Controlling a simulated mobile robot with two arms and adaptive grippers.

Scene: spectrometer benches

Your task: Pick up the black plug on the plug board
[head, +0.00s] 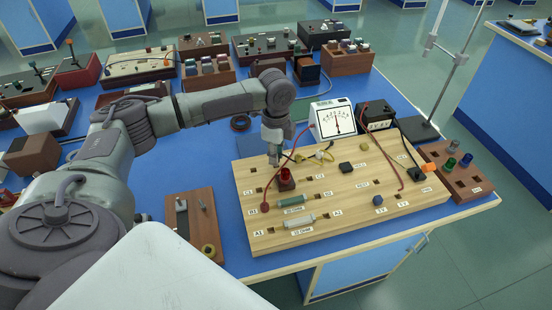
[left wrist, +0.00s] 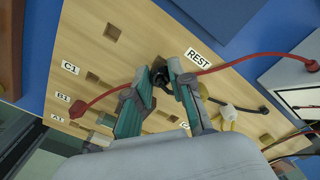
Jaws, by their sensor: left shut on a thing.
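The wooden plug board (head: 330,222) lies on the blue bench. My left gripper (head: 273,160) reaches down over its back left part, pointing downward. In the left wrist view, the fingers of this gripper (left wrist: 162,76) are closed on a small black plug (left wrist: 160,72) beside the REST label (left wrist: 198,59). The fingers hide much of the plug, and I cannot tell whether it still touches the board. In the head view another small black block (head: 347,168) sits on the board. My right gripper is not in view.
A white meter (head: 333,119) and a black box (head: 375,114) stand behind the board. A red lead (head: 267,187) arches close to my gripper. A yellow plug lead (head: 322,154) lies just right. A wooden block with coloured plugs (head: 455,168) stands at the right.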

